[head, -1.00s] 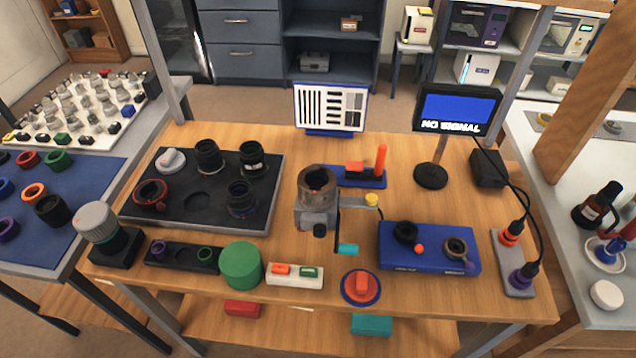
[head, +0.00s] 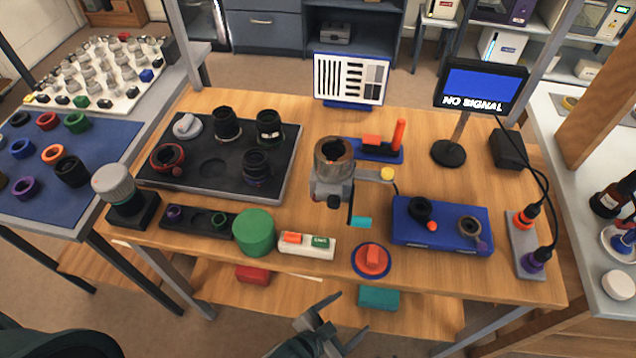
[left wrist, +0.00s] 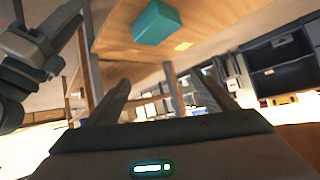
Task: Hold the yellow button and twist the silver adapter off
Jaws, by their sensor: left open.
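A grey fixture (head: 322,190) stands upright on the middle of the table. A short grey arm juts from its right side and bears the yellow button (head: 388,174). A brownish-silver ring (head: 334,152) with a dark opening sits on top; I cannot tell whether it is the silver adapter. My left gripper (head: 350,310) is open and empty, in front of the table's front edge and well short of the fixture. Its two spread fingers (left wrist: 163,88) show in the left wrist view with nothing between them. My right gripper is not in the head view.
A teal-tipped handle (head: 361,222) hangs at the fixture's front. A blue box (head: 400,237) with two rings lies to the right, a red knob (head: 373,257) in front. A green cylinder (head: 254,232) and lens tray (head: 281,183) are left. A teal block (left wrist: 160,22) is on the lower shelf.

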